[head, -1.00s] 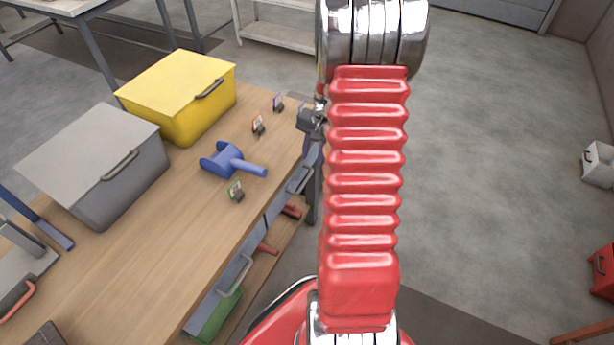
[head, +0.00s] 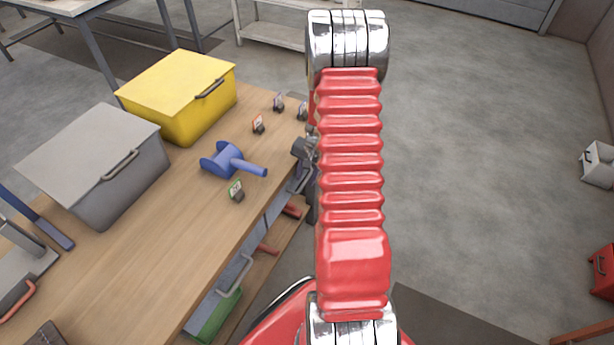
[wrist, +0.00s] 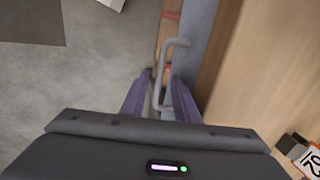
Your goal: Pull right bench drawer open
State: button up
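The bench's right drawer has a grey-blue front (wrist: 196,38) with a grey bar handle (wrist: 178,42); in the head view its handle (head: 302,180) shows near the bench's far end. The drawer appears shut. My gripper (wrist: 163,75) has two purple fingers, one on each side of the handle bar, with a gap between them. Whether either finger touches the bar cannot be told. In the head view my gripper (head: 305,150) is partly hidden behind my red arm at the bench edge.
The wooden bench top (head: 130,235) carries a yellow bin (head: 175,85), a grey bin (head: 90,150), a blue tool (head: 228,160) and small label stands. The left drawer handle (head: 235,275) is nearer. Red-handled things and a green box (head: 218,315) lie below. Open floor (head: 480,150) is at right.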

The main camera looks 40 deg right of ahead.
jog(key=shift+f, duration=0.1)
jog(key=shift+c, duration=0.3)
grip_shut()
dwell(0.4)
